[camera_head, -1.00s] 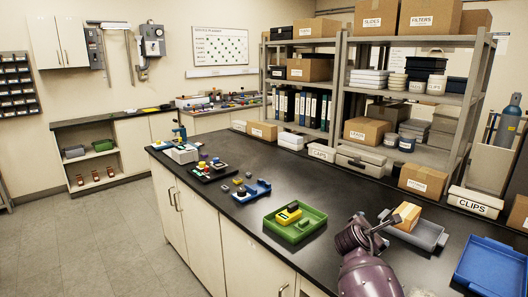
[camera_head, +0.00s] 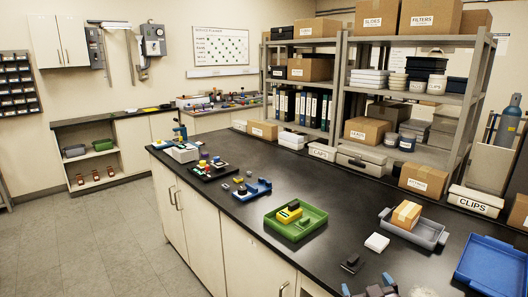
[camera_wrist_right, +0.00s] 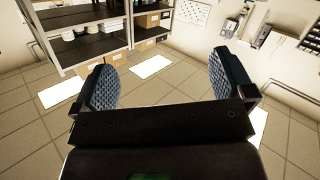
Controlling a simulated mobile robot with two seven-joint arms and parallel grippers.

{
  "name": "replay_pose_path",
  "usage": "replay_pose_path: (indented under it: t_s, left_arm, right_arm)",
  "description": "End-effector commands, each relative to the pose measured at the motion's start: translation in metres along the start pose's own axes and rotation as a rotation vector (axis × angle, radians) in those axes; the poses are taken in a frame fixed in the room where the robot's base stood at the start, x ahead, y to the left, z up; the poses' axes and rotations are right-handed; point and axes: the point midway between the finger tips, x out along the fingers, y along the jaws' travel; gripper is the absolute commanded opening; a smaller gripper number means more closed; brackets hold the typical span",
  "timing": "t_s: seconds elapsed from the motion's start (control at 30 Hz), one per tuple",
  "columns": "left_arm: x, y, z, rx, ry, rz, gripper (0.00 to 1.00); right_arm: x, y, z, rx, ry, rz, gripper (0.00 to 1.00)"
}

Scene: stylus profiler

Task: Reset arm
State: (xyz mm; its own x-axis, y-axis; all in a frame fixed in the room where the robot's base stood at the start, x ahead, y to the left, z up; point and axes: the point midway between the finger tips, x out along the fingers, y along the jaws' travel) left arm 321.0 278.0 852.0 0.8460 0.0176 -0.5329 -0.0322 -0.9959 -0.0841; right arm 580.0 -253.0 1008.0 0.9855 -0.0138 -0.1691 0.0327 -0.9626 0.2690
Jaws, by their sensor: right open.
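My right gripper (camera_head: 367,285) shows only at the bottom edge of the head view, at the near side of the black bench (camera_head: 230,215). Its blue-grey fingertips are apart. In the right wrist view the two ribbed fingers (camera_wrist_right: 162,80) stand wide apart with nothing between them. Behind them are floor tiles, shelves and a wall. Most of the right arm is out of the head view. My left gripper is not in view.
On the bench are a green tray (camera_head: 318,216) with a yellow block (camera_head: 289,215), a grey tray (camera_head: 430,238) with a cardboard box (camera_head: 406,214), a white block (camera_head: 377,242), a small dark item (camera_head: 353,263) and a blue tray (camera_head: 493,262). Shelving (camera_head: 338,95) stands behind.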

Motion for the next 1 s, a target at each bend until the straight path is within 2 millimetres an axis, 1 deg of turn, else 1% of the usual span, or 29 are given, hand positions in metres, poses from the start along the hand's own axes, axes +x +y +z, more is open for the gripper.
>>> replay_pose_path:
  t_s: [0.03, 0.17, 0.2, 0.27, 0.4, 0.5, 0.6, 0.7, 0.77, 1.0]
  left_arm:
    - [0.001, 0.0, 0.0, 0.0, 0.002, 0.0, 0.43]
    - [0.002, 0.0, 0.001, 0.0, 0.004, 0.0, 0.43]
    - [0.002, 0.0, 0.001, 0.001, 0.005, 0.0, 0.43]
    - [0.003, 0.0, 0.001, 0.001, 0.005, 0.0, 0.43]
    - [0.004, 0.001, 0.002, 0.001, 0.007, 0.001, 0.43]
    - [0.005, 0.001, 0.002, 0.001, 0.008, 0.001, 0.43]
    - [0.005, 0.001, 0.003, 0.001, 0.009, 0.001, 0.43]
    - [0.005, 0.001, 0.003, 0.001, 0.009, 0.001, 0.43]
    - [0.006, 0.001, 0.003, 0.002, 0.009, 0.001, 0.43]
    - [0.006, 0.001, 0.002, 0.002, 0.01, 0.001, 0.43]
  right_arm:
    - [-0.019, -0.003, 0.018, 0.047, -0.013, -0.014, 1.0]
    - [-0.062, -0.012, 0.054, 0.134, -0.052, -0.044, 1.0]
    - [-0.076, -0.014, 0.066, 0.147, -0.069, -0.052, 1.0]
    - [-0.097, -0.018, 0.084, 0.162, -0.102, -0.062, 1.0]
    - [-0.147, -0.024, 0.129, 0.176, -0.199, -0.073, 1.0]
    - [-0.179, -0.028, 0.16, 0.175, -0.272, -0.075, 1.0]
    - [-0.204, -0.029, 0.184, 0.175, -0.33, -0.073, 1.0]
    - [-0.218, -0.029, 0.196, 0.176, -0.363, -0.069, 1.0]
    - [-0.223, -0.029, 0.2, 0.176, -0.373, -0.068, 1.0]
    - [-0.225, -0.029, 0.202, 0.176, -0.378, -0.068, 1.0]
